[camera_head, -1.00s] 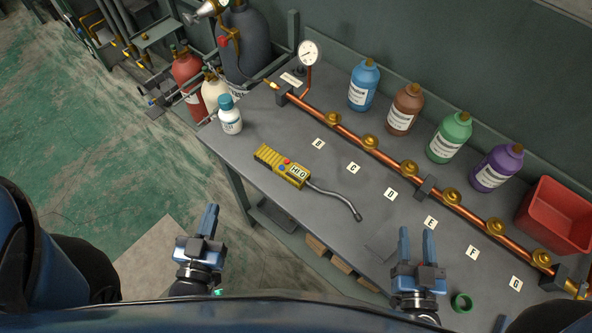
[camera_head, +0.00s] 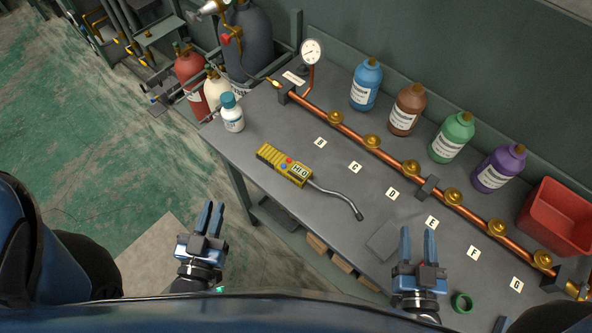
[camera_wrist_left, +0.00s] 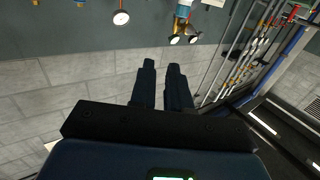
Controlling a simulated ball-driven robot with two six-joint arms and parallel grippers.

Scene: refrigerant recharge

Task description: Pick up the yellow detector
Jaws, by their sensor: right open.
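The yellow detector (camera_head: 284,166) lies flat on the grey workbench (camera_head: 330,195), with a small lit display, coloured buttons and a bent grey probe (camera_head: 340,197) running towards the right. My left gripper (camera_head: 210,211) is off the bench's front edge, below and left of the detector, and apart from it. Its fingers stand slightly apart and empty; they also show in the left wrist view (camera_wrist_left: 162,85), which does not show the detector. My right gripper (camera_head: 418,237) is open and empty over the front of the bench, right of the detector's probe.
A copper pipe (camera_head: 375,147) with brass valves and a gauge (camera_head: 312,52) runs along the bench behind the detector. A white bottle (camera_head: 232,115) stands left of it. Coloured bottles and a red bin (camera_head: 556,215) stand at the back.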

